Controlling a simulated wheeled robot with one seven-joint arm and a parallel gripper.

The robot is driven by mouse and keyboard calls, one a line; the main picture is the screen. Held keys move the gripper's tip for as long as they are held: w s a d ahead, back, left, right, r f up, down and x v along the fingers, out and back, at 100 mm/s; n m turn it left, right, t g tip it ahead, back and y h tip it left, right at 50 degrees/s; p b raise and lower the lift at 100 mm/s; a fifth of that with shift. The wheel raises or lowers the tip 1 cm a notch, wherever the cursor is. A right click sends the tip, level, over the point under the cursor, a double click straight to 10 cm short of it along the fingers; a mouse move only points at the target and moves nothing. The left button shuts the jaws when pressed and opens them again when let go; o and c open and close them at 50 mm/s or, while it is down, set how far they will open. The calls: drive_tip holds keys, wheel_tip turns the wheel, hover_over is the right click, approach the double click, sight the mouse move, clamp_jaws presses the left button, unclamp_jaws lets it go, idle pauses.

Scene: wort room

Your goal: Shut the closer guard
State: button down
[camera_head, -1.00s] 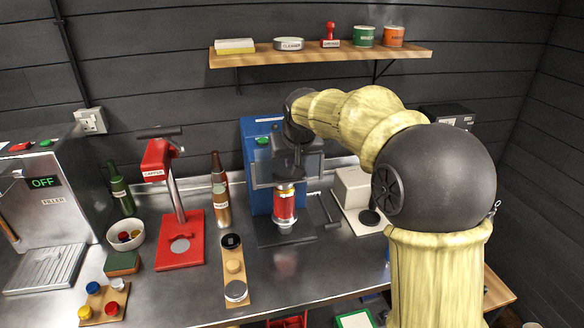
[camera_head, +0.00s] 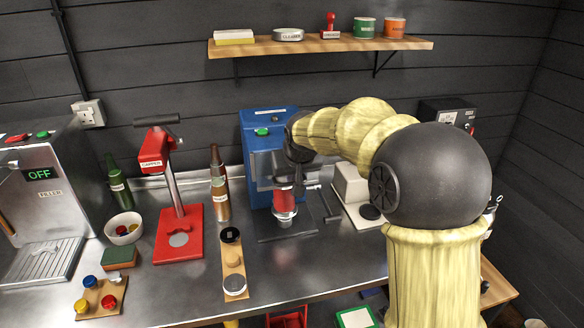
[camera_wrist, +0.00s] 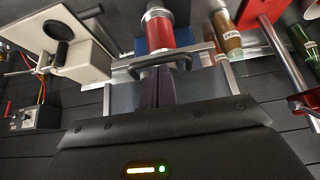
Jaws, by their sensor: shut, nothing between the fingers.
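The closer (camera_head: 255,135) is the blue machine on the steel bench in the head view. A red can (camera_head: 284,203) stands upright in it, and also shows in the wrist view (camera_wrist: 172,35). The closer guard, a see-through panel with a dark handle bar (camera_wrist: 178,60), is at the front of the machine. My gripper (camera_head: 299,182) is in front of the closer, partly covering it. In the wrist view, my shut, empty fingers (camera_wrist: 161,78) are at the handle bar; I cannot tell whether they touch it.
The red capper (camera_head: 180,230) and bottles (camera_head: 220,190) stand left of the closer. A pale box-shaped device (camera_head: 352,185) stands close on the right. A wooden strip with lids (camera_head: 233,262) lies in front. A wall shelf (camera_head: 320,47) hangs above.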

wheel_tip(320, 180, down, 8)
drive_tip(key=b, duration=0.4)
drive_tip(key=shift+s, duration=0.15)
drive_tip(key=r+p, duration=0.2)
drive_tip(key=w+r+p, duration=0.1)
drive_tip(key=r+p, duration=0.1)
drive_tip(key=r, duration=0.1)
drive_tip(key=shift+a+r, duration=0.1)
drive_tip(key=shift+r, duration=0.1)
drive_tip(key=b+v, duration=0.1)
drive_tip(key=v, duration=0.8)
drive_tip(key=shift+s+b, duration=0.2)
drive_tip(key=shift+b, duration=0.2)
drive_tip(key=shift+r, duration=0.1)
